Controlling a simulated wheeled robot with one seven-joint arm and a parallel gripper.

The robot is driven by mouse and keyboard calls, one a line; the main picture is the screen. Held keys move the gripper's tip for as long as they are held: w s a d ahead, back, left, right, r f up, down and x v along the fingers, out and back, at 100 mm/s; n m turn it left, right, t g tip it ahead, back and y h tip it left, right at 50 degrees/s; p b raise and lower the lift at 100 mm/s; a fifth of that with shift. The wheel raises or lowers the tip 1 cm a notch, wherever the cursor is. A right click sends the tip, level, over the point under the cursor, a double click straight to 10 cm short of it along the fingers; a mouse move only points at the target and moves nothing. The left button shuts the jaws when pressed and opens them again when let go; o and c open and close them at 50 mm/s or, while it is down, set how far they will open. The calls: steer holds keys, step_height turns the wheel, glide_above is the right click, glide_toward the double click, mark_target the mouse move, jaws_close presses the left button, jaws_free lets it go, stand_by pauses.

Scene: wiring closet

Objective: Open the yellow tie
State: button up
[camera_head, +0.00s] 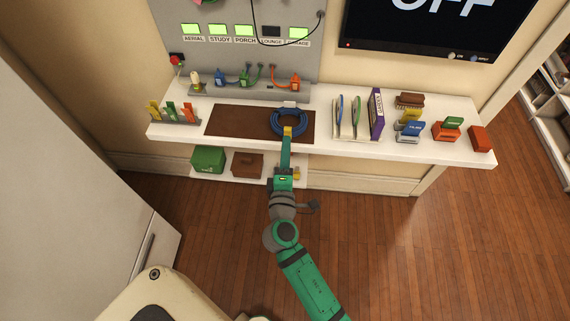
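A coil of blue cable (275,123) lies on a brown mat (230,122) on the white shelf. A small yellow piece, which looks like the yellow tie (288,131), shows at the near side of the coil. A pale piece (290,104) sits at the coil's far side. My gripper (287,138) reaches over the shelf's front edge, with its tip at or just over the yellow piece. The fingers are too small to tell whether they are open, shut or touching it. My gripper partly hides the near side of the coil.
Left of the mat stands a rack with coloured clips (172,114). Right are upright dividers, a purple book (376,114), a brush and several coloured blocks. A panel with plugs (244,78) rises behind. A green box (208,160) and a brown box (247,164) sit below.

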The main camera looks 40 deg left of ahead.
steer(key=v, duration=0.6)
stand_by(0.5)
